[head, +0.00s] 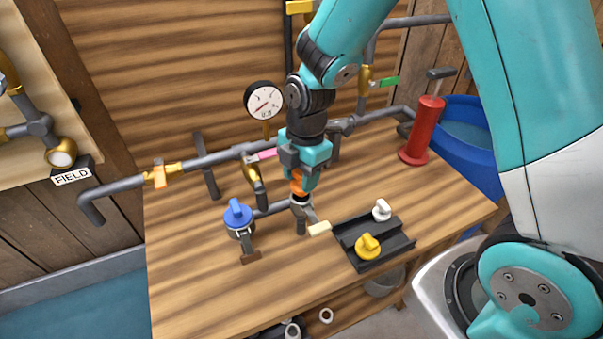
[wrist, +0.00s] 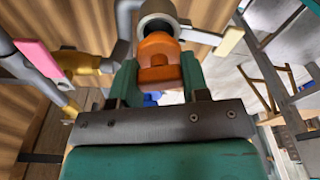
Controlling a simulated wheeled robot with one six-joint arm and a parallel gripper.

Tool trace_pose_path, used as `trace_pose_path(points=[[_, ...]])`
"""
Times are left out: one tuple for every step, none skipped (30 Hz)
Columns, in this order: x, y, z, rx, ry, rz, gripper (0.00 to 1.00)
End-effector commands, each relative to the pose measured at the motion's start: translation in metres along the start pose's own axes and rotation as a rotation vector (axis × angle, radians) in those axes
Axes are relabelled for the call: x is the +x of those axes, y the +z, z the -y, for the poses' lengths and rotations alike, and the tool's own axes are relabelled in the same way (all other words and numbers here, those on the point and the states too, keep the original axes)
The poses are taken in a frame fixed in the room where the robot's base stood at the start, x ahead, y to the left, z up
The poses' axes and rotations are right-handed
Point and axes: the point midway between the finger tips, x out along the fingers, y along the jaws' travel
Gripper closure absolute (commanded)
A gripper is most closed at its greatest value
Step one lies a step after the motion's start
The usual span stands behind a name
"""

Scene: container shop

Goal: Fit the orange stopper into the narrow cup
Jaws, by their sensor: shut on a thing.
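My gripper (head: 299,180) is shut on the orange stopper (head: 298,188) and points down at the table. In the wrist view the orange stopper (wrist: 158,50) sits between the two green fingers. The grey narrow cup (head: 301,203) is right below the stopper, on a pipe end. Its round rim also shows in the wrist view (wrist: 158,8), just beyond the stopper's end. The stopper looks lined up with the cup and very close to it. I cannot tell whether its lower end is inside the cup.
A cream-handled lever (head: 319,229) sticks out beside the cup. A blue stopper (head: 238,213) sits on another cup to the left. A black tray (head: 348,232) holds yellow (head: 368,246) and white (head: 382,210) stoppers. Pipes, a gauge (head: 264,101) and a red cylinder (head: 421,130) stand behind.

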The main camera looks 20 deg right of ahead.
Motion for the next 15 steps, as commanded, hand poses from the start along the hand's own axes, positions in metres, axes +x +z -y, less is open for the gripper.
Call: trace_pose_path(points=[[0.0,0.0,-0.0001,0.0,0.0,0.0,0.81],[0.0,0.0,-0.0001,0.0,0.0,0.0,0.81],[0.0,0.0,-0.0001,0.0,0.0,0.0,0.81],[0.0,0.0,-0.0001,0.0,0.0,0.0,0.81],[0.0,0.0,-0.0001,0.0,0.0,0.0,0.81],[0.0,0.0,-0.0001,0.0,0.0,0.0,0.81],[0.0001,0.0,-0.0001,0.0,0.0,0.0,0.81],[0.0003,0.0,-0.0001,0.0,0.0,0.0,0.81],[0.0007,0.0001,-0.0001,0.0,0.0,0.0,0.81],[0.0012,0.0001,-0.0001,0.0,0.0,0.0,0.81],[0.0018,0.0002,0.0,0.0,0.0,0.0,0.81],[0.0027,0.0003,0.0,0.0,0.0,0.0,0.81],[0.0035,0.0004,0.0,0.0,0.0,0.0,0.81],[0.0043,0.0005,0.0,0.0,0.0,0.0,0.81],[0.0055,0.0006,0.0,0.0,0.0,0.0,0.81]])
